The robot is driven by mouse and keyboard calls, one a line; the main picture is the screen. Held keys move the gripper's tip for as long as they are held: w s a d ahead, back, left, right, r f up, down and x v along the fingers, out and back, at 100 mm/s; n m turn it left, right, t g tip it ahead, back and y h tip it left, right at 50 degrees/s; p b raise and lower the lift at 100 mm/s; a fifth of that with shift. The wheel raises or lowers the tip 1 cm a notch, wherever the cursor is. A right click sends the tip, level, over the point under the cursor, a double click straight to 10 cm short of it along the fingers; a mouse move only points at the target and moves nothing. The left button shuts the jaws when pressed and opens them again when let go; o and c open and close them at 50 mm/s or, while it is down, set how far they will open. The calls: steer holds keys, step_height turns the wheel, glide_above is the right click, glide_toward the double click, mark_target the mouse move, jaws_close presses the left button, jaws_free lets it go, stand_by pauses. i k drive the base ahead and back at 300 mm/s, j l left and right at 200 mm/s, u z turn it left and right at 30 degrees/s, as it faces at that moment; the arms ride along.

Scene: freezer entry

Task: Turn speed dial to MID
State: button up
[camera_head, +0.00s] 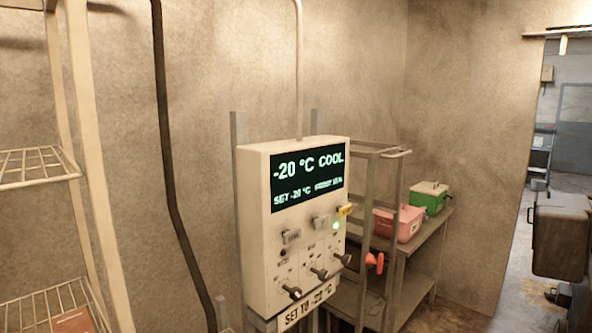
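A white control box (292,225) stands in the middle of the head view, mounted on grey posts. Its dark display (308,177) reads "-20 °C COOL" and, below, "SET -20 °C" plus small text that I cannot read clearly. Three dark knobs sit in a slanting row on the lower face: a left knob (292,292), a middle knob (319,273) and a right knob (342,259). Their labels are too small to read, so I cannot tell which is the speed dial or where it points. My gripper is not in view.
A sign (306,306) below the box reads "SET TO -20 °C". A red handle-like part (375,262) is to its right. A pink box (398,224) and a green box (429,198) stand on a metal table. Wire shelving (92,170) is at left; a doorway opens at right.

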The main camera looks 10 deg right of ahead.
mark_target(323, 275)
steer(key=i+j, duration=0.3)
steer(key=i, duration=0.2)
steer(key=i+j+z, duration=0.1)
steer(key=i+j, duration=0.2)
steer(key=i, duration=0.15)
